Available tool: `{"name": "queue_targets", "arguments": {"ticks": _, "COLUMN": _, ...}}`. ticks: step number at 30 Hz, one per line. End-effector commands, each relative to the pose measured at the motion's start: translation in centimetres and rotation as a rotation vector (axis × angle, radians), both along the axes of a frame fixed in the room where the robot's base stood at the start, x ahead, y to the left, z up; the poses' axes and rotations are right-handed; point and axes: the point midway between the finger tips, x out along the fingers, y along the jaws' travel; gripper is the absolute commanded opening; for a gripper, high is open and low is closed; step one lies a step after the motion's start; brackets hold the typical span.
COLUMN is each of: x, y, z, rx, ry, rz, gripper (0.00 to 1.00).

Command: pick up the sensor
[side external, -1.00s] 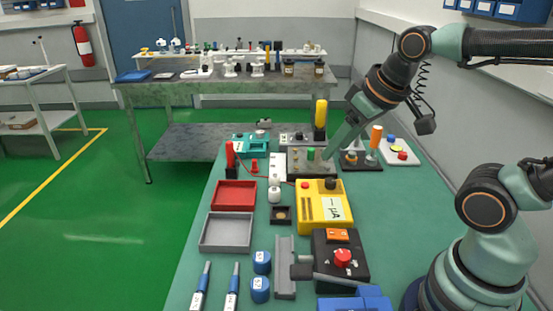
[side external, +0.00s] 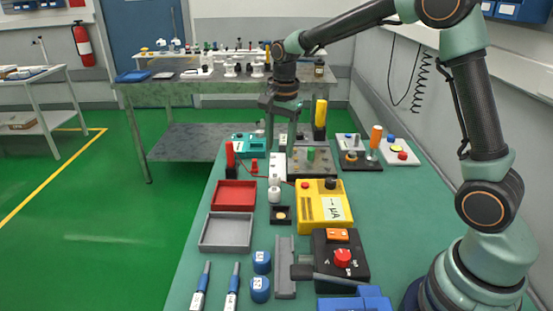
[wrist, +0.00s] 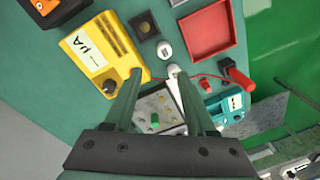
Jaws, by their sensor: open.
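No object is clearly marked as the sensor; I cannot tell which one it is. Small candidates are a dark square block (side external: 280,215) with a round brass-coloured centre, also in the wrist view (wrist: 145,27), and a white cylinder (side external: 274,194) beside it, also in the wrist view (wrist: 165,50). A white strip (side external: 277,165) lies behind the cylinder. My gripper (side external: 280,152) is open, pointing down above the strip's far end, between the teal meter and the grey board. In the wrist view its fingers (wrist: 155,72) are apart with nothing held between them.
A yellow meter (side external: 312,208), a grey board (side external: 325,168) with a green piece, and a teal meter (side external: 243,143) stand close by. Red (side external: 218,195) and grey (side external: 226,233) trays lie at left. A red upright piece (side external: 230,160) has a wire.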

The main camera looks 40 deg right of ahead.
Motion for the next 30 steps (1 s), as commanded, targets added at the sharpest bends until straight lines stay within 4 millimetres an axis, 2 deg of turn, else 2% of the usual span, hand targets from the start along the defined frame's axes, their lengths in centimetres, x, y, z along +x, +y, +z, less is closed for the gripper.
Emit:
{"name": "queue_targets", "arguments": {"ticks": 1, "x": 0.7, "y": -0.1, "z": -1.3, "rx": 0.005, "ry": 0.024, "rz": -0.057, "gripper": 0.56}}
{"name": "queue_targets", "arguments": {"ticks": 3, "x": 1.3, "y": -0.2, "z": -2.5, "rx": 0.009, "ry": 0.046, "rz": -0.128, "gripper": 0.56}}
{"name": "queue_targets", "arguments": {"ticks": 9, "x": 2.2, "y": -0.4, "z": -4.4, "rx": 0.012, "ry": 0.075, "rz": -0.238, "gripper": 0.56}}
{"name": "queue_targets", "arguments": {"ticks": 13, "x": 2.3, "y": -0.4, "z": -5.9, "rx": 0.012, "ry": 0.08, "rz": -0.248, "gripper": 0.56}}
{"name": "queue_targets", "arguments": {"ticks": 21, "x": 2.2, "y": -0.4, "z": -10.2, "rx": 0.012, "ry": 0.079, "rz": -0.246, "gripper": 0.56}}
{"name": "queue_targets", "arguments": {"ticks": 30, "x": 2.4, "y": -0.5, "z": -12.5, "rx": 0.012, "ry": 0.079, "rz": -0.245, "gripper": 0.56}}
